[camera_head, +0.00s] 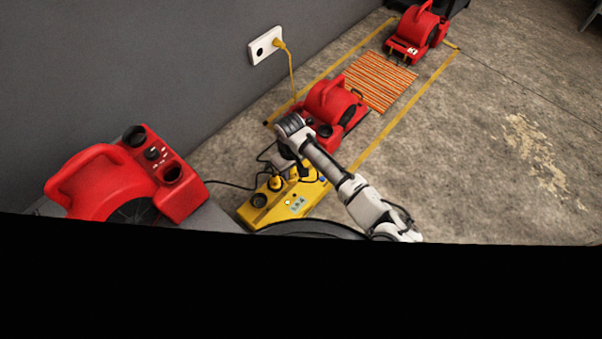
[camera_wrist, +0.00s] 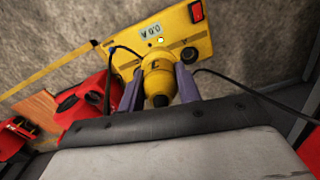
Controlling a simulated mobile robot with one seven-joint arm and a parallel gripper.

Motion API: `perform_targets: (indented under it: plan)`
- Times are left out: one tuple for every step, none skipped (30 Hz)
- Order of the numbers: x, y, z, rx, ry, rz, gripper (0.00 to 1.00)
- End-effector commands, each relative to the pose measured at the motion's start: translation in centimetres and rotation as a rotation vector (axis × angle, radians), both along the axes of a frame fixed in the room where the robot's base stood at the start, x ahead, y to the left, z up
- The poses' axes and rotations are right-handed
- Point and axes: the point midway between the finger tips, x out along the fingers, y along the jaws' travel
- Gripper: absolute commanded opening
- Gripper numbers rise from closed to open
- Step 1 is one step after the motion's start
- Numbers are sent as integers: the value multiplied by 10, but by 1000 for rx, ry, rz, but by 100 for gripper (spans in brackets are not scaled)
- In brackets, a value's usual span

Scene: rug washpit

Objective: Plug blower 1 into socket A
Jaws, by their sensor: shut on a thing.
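A yellow power box (camera_head: 290,207) lies on the floor; in the wrist view its top (camera_wrist: 176,35) shows a small label, a red switch (camera_wrist: 197,12) and an open round socket (camera_wrist: 189,53). My gripper (camera_wrist: 160,76) is shut on a yellow plug (camera_wrist: 156,82) with a black end, over the box beside that open socket. The plug's front end is hidden, so I cannot tell whether it is seated. Red blowers stand at near left (camera_head: 105,185), middle (camera_head: 330,108) and far end (camera_head: 420,32); no blower number is readable. My gripper also shows in the head view (camera_head: 285,168), partly covered by my wrist.
Black cables (camera_head: 230,185) run beside the box. An orange striped rug (camera_head: 378,80) lies between yellow floor lines. Concrete floor at the right is clear.

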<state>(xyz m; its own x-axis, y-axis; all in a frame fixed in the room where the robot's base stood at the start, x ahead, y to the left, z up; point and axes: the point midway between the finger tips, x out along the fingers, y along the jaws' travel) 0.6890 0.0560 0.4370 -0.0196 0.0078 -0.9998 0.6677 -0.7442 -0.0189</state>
Motion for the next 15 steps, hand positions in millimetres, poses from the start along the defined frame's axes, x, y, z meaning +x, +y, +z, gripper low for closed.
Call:
perform_targets:
  plan:
    - [3,7,-23,-4,-2,73,8]
    - [5,11,-29,-4,-1,117,8]
    - [6,16,-36,-5,-1,175,8]
    - [8,20,-42,-4,-1,217,8]
    - [9,25,-47,-4,-1,260,8]
    - [11,31,-54,-4,-1,317,8]
    - [12,35,-60,-3,-2,360,8]
    - [13,39,-65,-3,-1,402,8]
    - [15,45,-72,-4,0,459,8]
    - [16,50,-77,-3,0,501,8]
    - [17,55,-83,-3,-1,543,8]
    - [18,61,-89,-3,0,600,8]
    - [19,66,-94,-2,-1,642,8]
    - [20,71,-99,-2,-2,684,8]
    - [22,78,-106,-1,-2,740,8]
